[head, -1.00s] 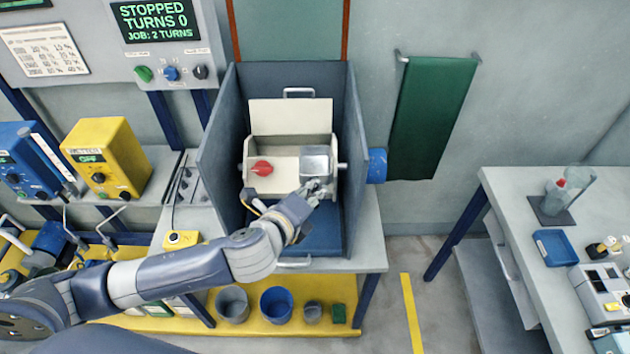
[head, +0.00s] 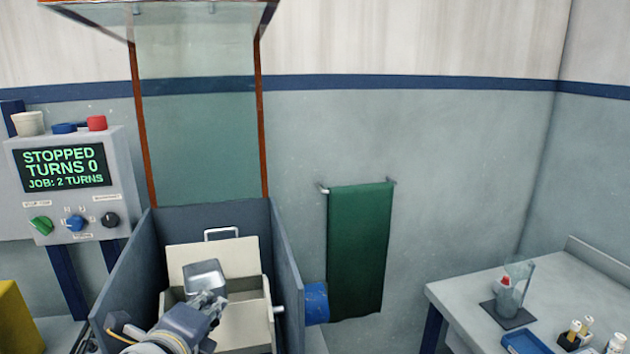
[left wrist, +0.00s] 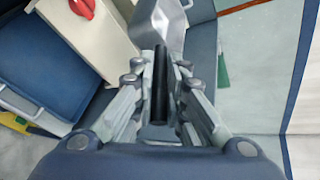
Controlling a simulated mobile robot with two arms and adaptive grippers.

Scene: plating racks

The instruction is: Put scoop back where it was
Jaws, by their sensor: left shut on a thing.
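The scoop has a grey metal bowl (head: 205,275) and a black handle (left wrist: 160,85). My left gripper (head: 208,302) is shut on the handle, which lies between the fingers in the left wrist view (left wrist: 160,100). In the head view the scoop appears in front of the cream box (head: 247,322) with its raised lid (head: 240,257), inside the blue-grey booth (head: 288,270). Its exact height above the box cannot be told. The red knob (left wrist: 80,8) on the box shows in the left wrist view. My right gripper is out of view.
Booth walls stand on both sides of my left arm, with a raised glass panel (head: 200,130) above. A green towel (head: 358,250) hangs to the right.

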